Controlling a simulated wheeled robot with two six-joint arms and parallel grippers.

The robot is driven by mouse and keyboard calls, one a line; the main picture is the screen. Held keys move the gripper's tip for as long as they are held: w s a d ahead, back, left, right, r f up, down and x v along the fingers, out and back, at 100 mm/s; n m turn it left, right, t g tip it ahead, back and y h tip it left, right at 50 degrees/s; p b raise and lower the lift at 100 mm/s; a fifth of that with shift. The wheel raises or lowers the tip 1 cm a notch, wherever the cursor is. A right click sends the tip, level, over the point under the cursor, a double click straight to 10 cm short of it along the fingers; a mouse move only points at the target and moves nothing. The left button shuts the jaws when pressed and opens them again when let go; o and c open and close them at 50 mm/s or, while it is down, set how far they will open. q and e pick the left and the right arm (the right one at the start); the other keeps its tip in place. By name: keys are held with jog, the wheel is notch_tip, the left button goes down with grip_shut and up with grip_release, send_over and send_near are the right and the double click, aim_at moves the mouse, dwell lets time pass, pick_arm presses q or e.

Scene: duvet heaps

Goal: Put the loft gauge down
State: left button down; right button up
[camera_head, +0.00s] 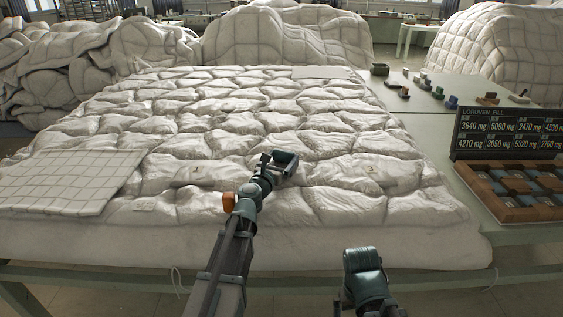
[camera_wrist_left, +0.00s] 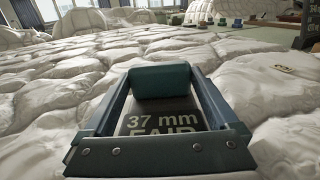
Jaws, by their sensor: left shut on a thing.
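The loft gauge (camera_wrist_left: 163,122) shows in the left wrist view as a dark display reading "37 mm FAIR", framed between the fingers of my left gripper (camera_head: 281,162). The gripper is shut on it. In the head view the gripper is over the near middle of the quilted white duvet (camera_head: 255,115). I cannot tell whether the gauge touches the cloth. My right arm's teal end (camera_head: 364,264) is low in front of the table edge; its fingers are not clear.
A folded tiled white pad (camera_head: 70,180) lies at the left. A display board (camera_head: 508,130) and a wooden compartment tray (camera_head: 515,190) stand at the right. Small coloured items (camera_head: 405,91) sit on the far right table top. Large duvet heaps (camera_head: 285,38) rise behind.

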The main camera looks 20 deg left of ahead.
pick_arm(q)
jog(key=shift+f, duration=0.1)
grip_release()
jog(key=shift+s+r, duration=0.1)
jog(key=shift+r, duration=0.1)
jog(key=s, duration=0.7)
jog(key=shift+s+a, duration=0.15)
jog(key=shift+a, duration=0.25)
